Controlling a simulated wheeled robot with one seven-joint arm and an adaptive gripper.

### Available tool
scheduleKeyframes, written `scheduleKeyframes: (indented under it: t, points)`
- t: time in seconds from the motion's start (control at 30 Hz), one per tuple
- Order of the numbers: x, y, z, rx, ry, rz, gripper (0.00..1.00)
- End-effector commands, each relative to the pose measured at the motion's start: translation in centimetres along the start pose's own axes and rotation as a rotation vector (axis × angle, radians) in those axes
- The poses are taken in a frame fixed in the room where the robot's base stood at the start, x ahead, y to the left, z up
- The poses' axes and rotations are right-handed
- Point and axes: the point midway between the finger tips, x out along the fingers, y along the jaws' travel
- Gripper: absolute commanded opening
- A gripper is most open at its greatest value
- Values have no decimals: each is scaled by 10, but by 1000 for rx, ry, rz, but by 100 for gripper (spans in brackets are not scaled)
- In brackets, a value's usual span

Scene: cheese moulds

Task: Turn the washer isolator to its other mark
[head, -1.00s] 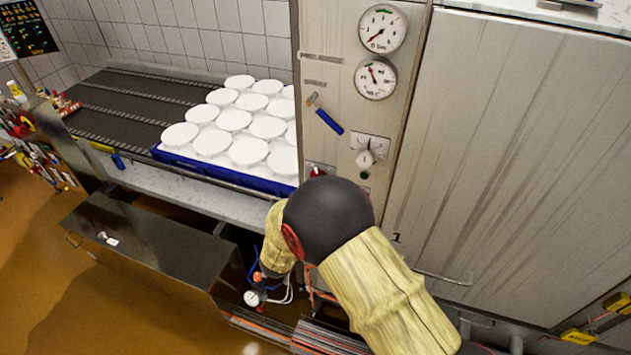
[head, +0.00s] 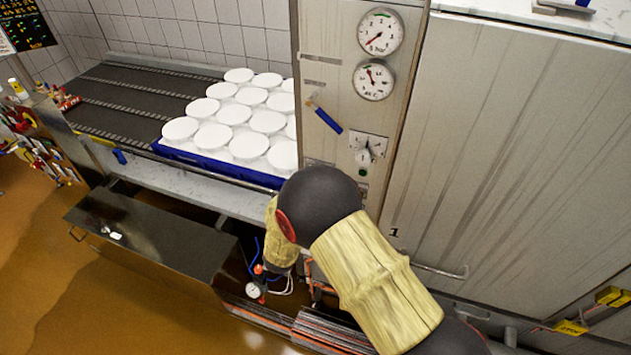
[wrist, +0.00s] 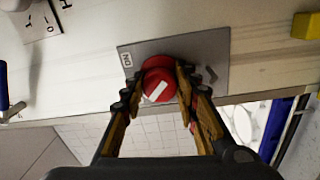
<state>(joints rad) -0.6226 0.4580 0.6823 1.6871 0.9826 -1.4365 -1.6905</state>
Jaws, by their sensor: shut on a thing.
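The washer isolator is a red round knob (wrist: 158,66) with a white bar on its face, set on a grey plate (wrist: 135,52). In the wrist view the white bar slants from lower left to upper right. A small lettered label (wrist: 126,60) is at the plate's left, and a dark mark (wrist: 210,74) is at its right. My gripper (wrist: 165,84) is shut on the red knob, one finger on each side. In the head view my arm hides the knob and my fingers.
Above the isolator on the steel panel are a pointer dial (head: 363,157), a blue-handled lever (head: 325,119) and two round gauges (head: 381,32). At left a blue tray (head: 225,173) holds several white moulds beside a dark conveyor (head: 125,105). A steel cabinet door (head: 500,160) is at right.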

Motion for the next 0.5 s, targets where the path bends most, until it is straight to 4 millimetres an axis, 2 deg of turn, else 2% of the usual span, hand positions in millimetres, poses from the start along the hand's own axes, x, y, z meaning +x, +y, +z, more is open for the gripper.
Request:
scheduleKeyframes:
  t: [0.27, 0.3, 0.5]
  points:
    - [2, 3, -2, 4, 2, 6, 5]
    - [1, 3, -2, 4, 2, 6, 31]
    - [1, 3, -2, 4, 2, 5, 42]
